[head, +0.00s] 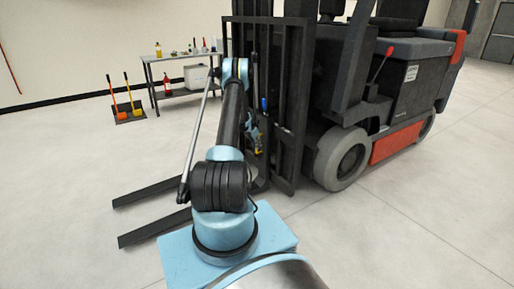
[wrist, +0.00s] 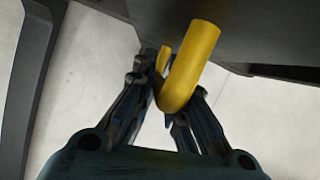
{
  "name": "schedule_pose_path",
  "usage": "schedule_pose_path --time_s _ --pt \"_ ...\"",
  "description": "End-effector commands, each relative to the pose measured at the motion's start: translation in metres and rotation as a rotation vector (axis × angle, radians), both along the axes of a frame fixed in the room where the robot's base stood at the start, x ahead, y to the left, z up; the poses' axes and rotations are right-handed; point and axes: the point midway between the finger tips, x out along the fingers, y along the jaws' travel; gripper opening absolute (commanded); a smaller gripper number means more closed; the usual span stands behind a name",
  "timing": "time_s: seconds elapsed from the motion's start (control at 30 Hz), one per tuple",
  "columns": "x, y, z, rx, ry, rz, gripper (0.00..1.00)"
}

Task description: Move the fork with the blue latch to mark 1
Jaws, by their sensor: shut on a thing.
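My gripper (wrist: 163,95) is shut on a yellow hooked bar (wrist: 190,65), which curves between its fingers under a dark plate. In the head view, a bit of yellow (head: 259,151) shows beside my gripper (head: 257,143) at the forklift mast, largely behind my arm. Two dark forks, the far one (head: 150,192) and the near one (head: 155,227), stick out left, low over the floor. A small blue part (head: 264,103) shows on the mast; I cannot tell which fork it belongs to. I cannot make out mark 1.
The forklift (head: 410,85) stands behind the mast, with its front wheel (head: 343,158) right of my arm. A shelf table (head: 175,58) with bottles and an orange- and yellow-handled tool stand (head: 130,116) are at the back left. Floor is clear at left and front right.

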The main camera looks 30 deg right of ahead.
Motion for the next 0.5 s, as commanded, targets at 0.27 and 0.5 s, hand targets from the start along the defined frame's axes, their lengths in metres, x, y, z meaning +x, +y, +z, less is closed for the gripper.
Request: schedule_pose_path --time_s 0.27,0.5 --pt "0.0071 0.002 0.0009 -0.002 -0.012 0.008 0.33" --pt "0.0049 0.0012 0.0011 -0.002 -0.009 0.006 0.33"
